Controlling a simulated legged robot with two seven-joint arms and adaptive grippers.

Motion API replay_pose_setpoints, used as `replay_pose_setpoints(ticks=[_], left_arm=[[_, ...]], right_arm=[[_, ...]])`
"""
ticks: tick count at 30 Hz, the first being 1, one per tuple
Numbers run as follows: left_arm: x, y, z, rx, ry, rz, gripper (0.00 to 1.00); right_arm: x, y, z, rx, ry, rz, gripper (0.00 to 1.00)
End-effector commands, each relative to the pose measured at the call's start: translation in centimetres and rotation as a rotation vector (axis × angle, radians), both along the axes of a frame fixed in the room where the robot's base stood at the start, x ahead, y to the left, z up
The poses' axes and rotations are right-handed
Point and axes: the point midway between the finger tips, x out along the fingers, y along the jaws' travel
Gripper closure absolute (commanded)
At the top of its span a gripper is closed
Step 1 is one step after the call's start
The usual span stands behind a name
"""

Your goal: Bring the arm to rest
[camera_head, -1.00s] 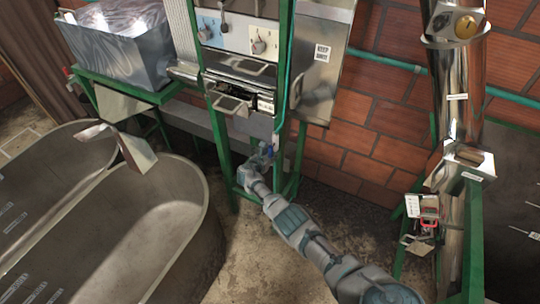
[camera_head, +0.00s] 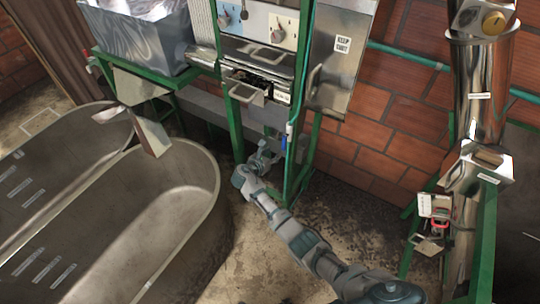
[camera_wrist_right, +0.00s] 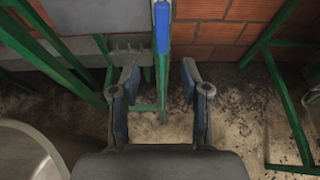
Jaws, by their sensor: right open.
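My right arm (camera_head: 303,243) comes in from the lower right in the head view and reaches to the green frame. My right gripper (camera_head: 264,154) is at its end, in front of the lower part of the green frame. In the right wrist view the right gripper (camera_wrist_right: 158,80) is open, its two fingers wide apart with nothing between them. A green post with a blue part (camera_wrist_right: 162,28) stands beyond the fingers; the blue part also shows in the head view (camera_head: 289,138), above and right of the gripper. My left gripper is not in view.
A green-framed machine (camera_head: 262,60) with a control panel stands at the back. Large grey basins (camera_head: 150,225) fill the left. A shiny metal pipe (camera_head: 480,90) stands at right by a brick wall (camera_head: 375,130). Bare floor (camera_head: 330,215) lies around my forearm.

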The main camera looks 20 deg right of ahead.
Motion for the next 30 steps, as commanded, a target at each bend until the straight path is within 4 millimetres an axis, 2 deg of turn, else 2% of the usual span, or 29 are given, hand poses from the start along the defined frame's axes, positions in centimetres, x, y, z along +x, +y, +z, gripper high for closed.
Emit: replay_pose_setpoints(ticks=[6, 20, 22, 23, 26, 29, 30], left_arm=[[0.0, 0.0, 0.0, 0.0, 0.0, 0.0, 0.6], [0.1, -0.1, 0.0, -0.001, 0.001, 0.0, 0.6], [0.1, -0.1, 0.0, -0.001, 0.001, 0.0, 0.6], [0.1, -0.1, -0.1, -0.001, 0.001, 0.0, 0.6], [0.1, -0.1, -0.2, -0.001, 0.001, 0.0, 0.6], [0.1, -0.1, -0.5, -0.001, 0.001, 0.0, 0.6], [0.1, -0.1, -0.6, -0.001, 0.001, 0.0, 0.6]], right_arm=[[-0.8, 1.0, 0.5, 0.001, 0.0, 0.0, 0.54], [-0.8, 1.0, 0.5, 0.001, 0.0, 0.0, 0.54], [-0.9, 1.0, -0.1, 0.009, 0.001, -0.001, 0.54], [-1.1, 0.9, -0.7, 0.018, 0.003, -0.001, 0.54], [-2.1, 0.9, -4.6, 0.091, 0.008, -0.004, 0.54], [-4.3, 0.9, -11.3, 0.231, 0.011, -0.023, 0.54], [-5.6, 0.9, -14.4, 0.3, 0.011, -0.04, 0.54]])
